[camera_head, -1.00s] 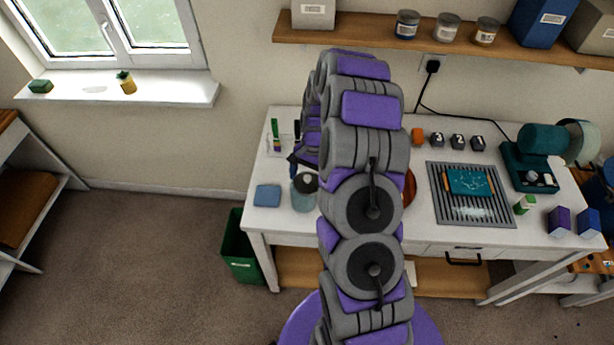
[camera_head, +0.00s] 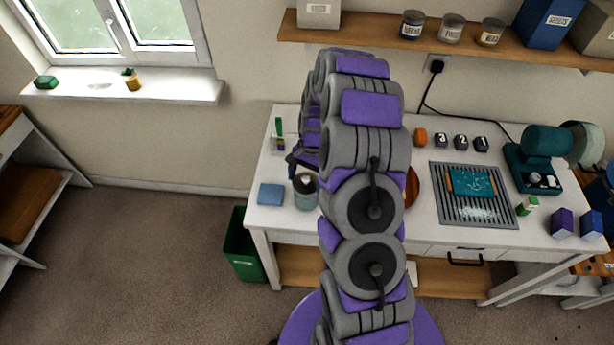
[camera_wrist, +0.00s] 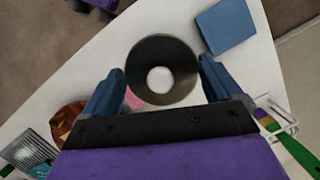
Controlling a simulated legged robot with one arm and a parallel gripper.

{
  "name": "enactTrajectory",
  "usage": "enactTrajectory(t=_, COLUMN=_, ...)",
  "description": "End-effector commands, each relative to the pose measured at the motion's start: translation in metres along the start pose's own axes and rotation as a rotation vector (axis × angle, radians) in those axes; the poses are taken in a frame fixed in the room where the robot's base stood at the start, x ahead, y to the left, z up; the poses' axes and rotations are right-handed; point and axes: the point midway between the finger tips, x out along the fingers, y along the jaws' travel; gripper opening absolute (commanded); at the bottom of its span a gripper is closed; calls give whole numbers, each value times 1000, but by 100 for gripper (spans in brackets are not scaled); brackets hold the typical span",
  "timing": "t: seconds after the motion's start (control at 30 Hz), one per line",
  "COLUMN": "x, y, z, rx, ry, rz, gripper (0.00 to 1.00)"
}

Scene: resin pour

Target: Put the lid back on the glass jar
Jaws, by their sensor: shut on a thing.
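The dark round lid (camera_wrist: 136,62) with a pale centre is between the two blue fingers of my gripper (camera_wrist: 161,66) in the wrist view. My gripper is shut on it. In the head view the lid (camera_head: 306,181) shows over the mouth of the glass jar (camera_head: 305,201), near the left end of the white table. I cannot tell whether the lid touches the rim or hangs just above it. In the wrist view the lid hides most or all of the jar. My arm partly hides my gripper in the head view.
A blue square pad (camera_head: 270,194) lies left of the jar; it also shows in the wrist view (camera_wrist: 225,25). A holder with colourful tools (camera_head: 280,142) stands behind. A brown round piece (camera_head: 411,186) lies right of my arm. A green bin (camera_head: 243,250) stands below the table's left end.

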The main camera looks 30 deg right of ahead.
Motion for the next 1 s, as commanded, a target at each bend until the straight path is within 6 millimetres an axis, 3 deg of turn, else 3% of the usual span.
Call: enactTrajectory(t=1.0, x=2, y=2, z=-5, rx=0, ry=-1, rz=0, gripper=62)
